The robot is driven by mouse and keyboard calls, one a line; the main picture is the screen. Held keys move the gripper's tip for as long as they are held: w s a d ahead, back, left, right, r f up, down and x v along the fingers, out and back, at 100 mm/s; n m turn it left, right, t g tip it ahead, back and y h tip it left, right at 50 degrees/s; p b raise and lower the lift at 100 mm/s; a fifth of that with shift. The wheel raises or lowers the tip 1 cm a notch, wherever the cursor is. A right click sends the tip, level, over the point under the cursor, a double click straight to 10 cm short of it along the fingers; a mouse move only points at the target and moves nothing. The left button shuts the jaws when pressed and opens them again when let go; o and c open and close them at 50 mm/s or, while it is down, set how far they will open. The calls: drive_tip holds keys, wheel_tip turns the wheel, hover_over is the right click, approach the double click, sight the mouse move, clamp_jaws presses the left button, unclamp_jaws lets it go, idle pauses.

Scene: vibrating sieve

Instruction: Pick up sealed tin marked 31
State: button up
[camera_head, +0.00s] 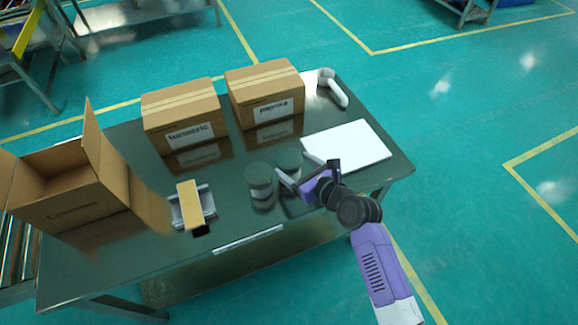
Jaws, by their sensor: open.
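Two dark-lidded tins stand side by side near the front middle of the table. The left tin (259,182) has a pale band around its side. The right tin (289,159) stands slightly farther back. The number on either tin is too small to read, so I cannot tell which is marked 31. My gripper (293,165) is open, reaching in from the right, with its fingers spread at the right tin. The left finger passes between the two tins. I cannot tell whether the fingers touch the right tin, whose lower part is partly hidden by the gripper.
The dark table (340,115) holds a turmeric box (182,108), a paprika box (262,88), an open carton (70,190) and a tan-topped metal device (190,205). A white handheld device (334,88) lies behind.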

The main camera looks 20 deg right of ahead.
drive_tip(key=x, duration=0.3)
drive_tip(key=shift+w+f, duration=0.15)
drive_tip(key=shift+f, duration=0.05)
drive_tip(key=c, duration=1.4)
drive_tip(key=shift+r, duration=0.1)
